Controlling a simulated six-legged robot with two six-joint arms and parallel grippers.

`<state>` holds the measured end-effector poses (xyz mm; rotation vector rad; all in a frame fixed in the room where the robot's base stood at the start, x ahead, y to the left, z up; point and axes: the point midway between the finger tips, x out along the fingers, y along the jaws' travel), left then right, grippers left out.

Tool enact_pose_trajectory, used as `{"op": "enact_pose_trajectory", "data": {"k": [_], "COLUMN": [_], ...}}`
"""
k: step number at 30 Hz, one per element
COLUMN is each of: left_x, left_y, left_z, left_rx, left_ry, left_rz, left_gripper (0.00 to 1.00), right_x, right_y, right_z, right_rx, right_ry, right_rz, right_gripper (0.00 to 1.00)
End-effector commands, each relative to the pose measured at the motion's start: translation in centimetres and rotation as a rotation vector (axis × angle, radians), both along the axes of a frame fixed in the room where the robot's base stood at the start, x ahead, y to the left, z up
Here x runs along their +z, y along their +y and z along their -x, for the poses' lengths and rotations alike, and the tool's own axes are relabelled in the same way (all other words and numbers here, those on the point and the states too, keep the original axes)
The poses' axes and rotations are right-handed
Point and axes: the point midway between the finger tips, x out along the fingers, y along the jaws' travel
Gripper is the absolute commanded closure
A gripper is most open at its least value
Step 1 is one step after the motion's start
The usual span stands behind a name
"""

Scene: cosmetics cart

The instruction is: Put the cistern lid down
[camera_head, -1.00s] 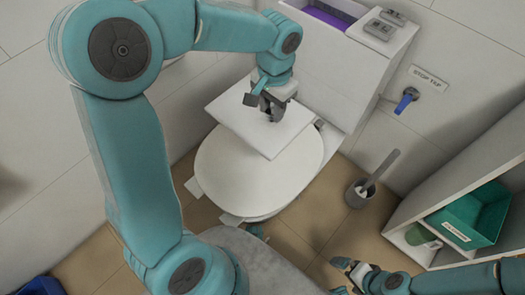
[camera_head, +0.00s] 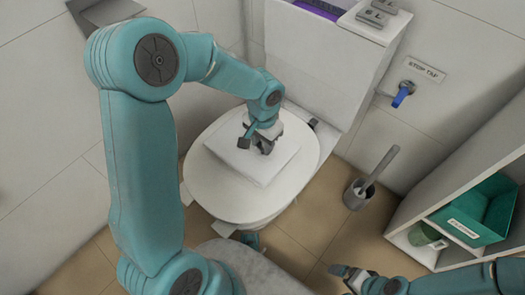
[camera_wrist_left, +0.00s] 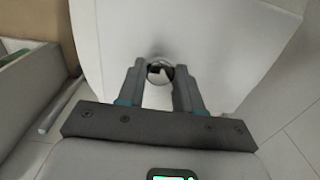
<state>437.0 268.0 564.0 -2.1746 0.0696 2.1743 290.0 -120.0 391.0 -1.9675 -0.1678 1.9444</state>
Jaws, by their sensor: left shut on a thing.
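The cistern lid (camera_head: 238,163) is a white flat slab over the closed toilet seat lid (camera_head: 222,205). It appears level and resting on the seat lid or very close above it; I cannot tell whether they touch. My left gripper (camera_head: 258,147) is above the slab, shut on its round metal flush button. The wrist view shows the two fingers (camera_wrist_left: 160,78) on either side of the button (camera_wrist_left: 160,68), with the white lid (camera_wrist_left: 115,40) beyond. My right gripper (camera_head: 347,272) is low at the right, apart from the lid; its jaw opening is unclear.
The open cistern (camera_head: 325,48) stands behind the toilet, showing purple inside. Grey items (camera_head: 377,12) sit on its right end. A toilet brush (camera_head: 360,190) stands on the floor at right. A shelf unit holds a green bin (camera_head: 478,212). A blue stop tap (camera_head: 403,94) is on the wall.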

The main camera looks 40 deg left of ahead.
Motion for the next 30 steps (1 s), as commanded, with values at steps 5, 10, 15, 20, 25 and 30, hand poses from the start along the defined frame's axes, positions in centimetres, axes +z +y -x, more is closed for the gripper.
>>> {"op": "enact_pose_trajectory", "data": {"k": [5,10,15,20,25,30], "left_x": [-2.5,-4.1,-3.9,-4.0,-4.0,-2.5], "left_y": [0.0,0.0,0.0,0.0,0.0,0.0], "left_z": [0.0,0.0,0.0,0.0,0.0,-0.1], "left_rx": [0.000,0.000,0.001,0.000,0.000,0.000], "left_ry": [0.001,-0.001,-0.002,0.001,0.001,-0.002], "left_rz": [0.000,0.000,0.000,0.001,0.001,-0.001], "left_gripper": [1.00,1.00,1.00,0.39,0.39,0.39], "right_x": [-1.1,-1.5,-1.4,-1.4,-1.4,-0.7], "right_y": [0.0,-0.1,-0.2,-0.1,-0.2,-0.1], "right_z": [-0.1,-0.2,-0.2,-0.2,-0.2,-0.1], "right_rx": [-0.002,-0.006,-0.006,-0.006,-0.006,-0.004], "right_ry": [-0.002,-0.003,-0.003,-0.003,-0.003,-0.002], "right_rz": [0.000,0.002,0.002,0.002,0.002,0.000], "right_gripper": [0.00,0.00,0.00,0.00,0.00,0.00]}}
